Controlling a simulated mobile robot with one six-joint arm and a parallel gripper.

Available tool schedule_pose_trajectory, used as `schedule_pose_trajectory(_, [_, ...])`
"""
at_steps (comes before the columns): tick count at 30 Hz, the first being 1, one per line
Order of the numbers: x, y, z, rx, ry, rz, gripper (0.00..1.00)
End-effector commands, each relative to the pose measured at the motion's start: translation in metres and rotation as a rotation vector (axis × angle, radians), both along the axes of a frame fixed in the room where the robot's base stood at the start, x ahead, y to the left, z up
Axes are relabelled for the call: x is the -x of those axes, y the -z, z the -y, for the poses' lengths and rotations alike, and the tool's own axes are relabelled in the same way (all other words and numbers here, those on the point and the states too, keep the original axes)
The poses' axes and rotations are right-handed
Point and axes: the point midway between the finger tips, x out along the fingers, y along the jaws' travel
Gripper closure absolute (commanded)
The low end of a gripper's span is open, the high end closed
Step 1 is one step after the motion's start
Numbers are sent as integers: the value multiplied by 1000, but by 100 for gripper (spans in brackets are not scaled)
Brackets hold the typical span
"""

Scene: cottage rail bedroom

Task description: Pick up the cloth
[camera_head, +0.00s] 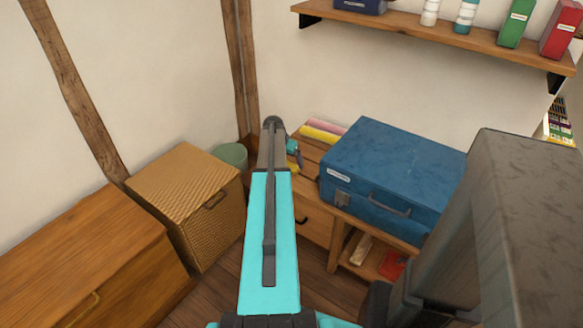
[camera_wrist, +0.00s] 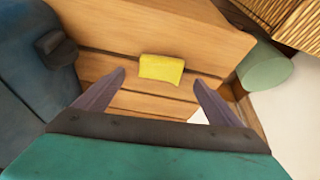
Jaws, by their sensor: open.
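A small yellow cloth (camera_wrist: 162,68) lies on the wooden top of a low cabinet (camera_wrist: 205,40), between my fingertips as seen in the wrist view. In the head view, a bit of the yellow cloth (camera_head: 292,169) shows beside my arm, which hides part of it. My gripper (camera_wrist: 161,79) is open, with one finger on each side of the cloth in the picture. There is no clear sign of contact. In the head view, my gripper (camera_head: 294,151) is mostly hidden behind my arm, over the left end of the cabinet.
A blue case (camera_head: 385,175) stands on the cabinet, close to the right of my gripper. Pink and yellow items (camera_head: 323,130) lie behind. A green bin (camera_head: 231,155) and wicker box (camera_head: 190,195) stand left. A wall shelf (camera_head: 430,28) runs above.

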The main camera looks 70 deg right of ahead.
Motion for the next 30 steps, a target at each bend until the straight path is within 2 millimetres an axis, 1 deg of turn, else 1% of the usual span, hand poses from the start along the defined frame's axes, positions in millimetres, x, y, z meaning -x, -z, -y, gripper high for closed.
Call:
schedule_pose_trajectory(5, [0, 1, 0, 0, 0, 0, 11])
schedule_pose_trajectory(8, [0, 6, 2, -1, 0, -1, 11])
schedule_pose_trajectory(18, [2, 40, 16, -1, 0, -1, 11])
schedule_pose_trajectory(21, [3, 46, 18, 0, 0, 0, 11])
schedule_pose_trajectory(30, [3, 49, 18, 0, 0, 0, 11])
